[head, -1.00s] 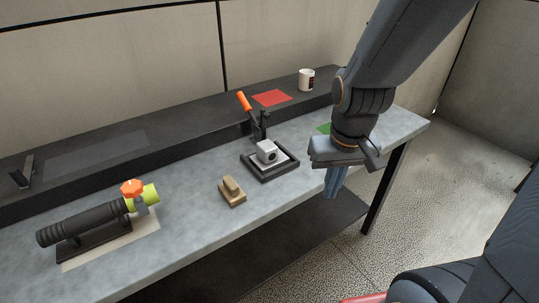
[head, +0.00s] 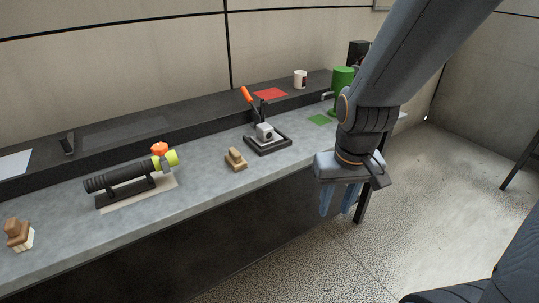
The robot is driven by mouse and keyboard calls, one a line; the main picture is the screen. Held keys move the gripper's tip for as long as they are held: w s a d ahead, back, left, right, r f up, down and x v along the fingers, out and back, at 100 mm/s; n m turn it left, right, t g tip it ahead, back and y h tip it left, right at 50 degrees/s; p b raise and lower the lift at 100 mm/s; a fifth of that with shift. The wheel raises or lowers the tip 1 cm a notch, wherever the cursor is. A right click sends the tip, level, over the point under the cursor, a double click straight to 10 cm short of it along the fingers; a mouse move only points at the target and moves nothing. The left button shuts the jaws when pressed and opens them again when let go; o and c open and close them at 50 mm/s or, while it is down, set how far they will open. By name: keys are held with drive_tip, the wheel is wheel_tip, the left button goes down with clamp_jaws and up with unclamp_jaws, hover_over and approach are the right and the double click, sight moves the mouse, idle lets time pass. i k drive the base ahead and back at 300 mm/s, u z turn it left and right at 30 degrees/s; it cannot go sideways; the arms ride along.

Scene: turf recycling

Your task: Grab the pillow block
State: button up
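The pillow block, a small light-grey block with a round dark hole (head: 265,131), sits upright in a black square fixture (head: 270,149) on the grey bench. An orange-handled toggle clamp (head: 247,95) stands at the back of the fixture, close behind the block. I cannot tell whether the clamp touches it. My gripper (head: 337,212) hangs in front of the bench, right of and nearer than the block, fingers pointing down. Its two blue fingers are apart with nothing between them.
A wooden-handled block (head: 236,160) lies left of the fixture. A black cylinder with a yellow-green end (head: 125,177) rests further left, and a brush (head: 18,236) at the far left. A green device (head: 341,90) and white mug (head: 300,79) stand behind.

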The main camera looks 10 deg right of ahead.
sight(265, 137)
drive_tip(key=u, duration=0.15)
drive_tip(key=k, duration=0.35)
drive_tip(key=z, duration=1.05)
drive_tip(key=i, duration=1.35)
drive_tip(key=u, duration=1)
drive_tip(key=i, duration=0.7)
drive_tip(key=u, duration=0.8)
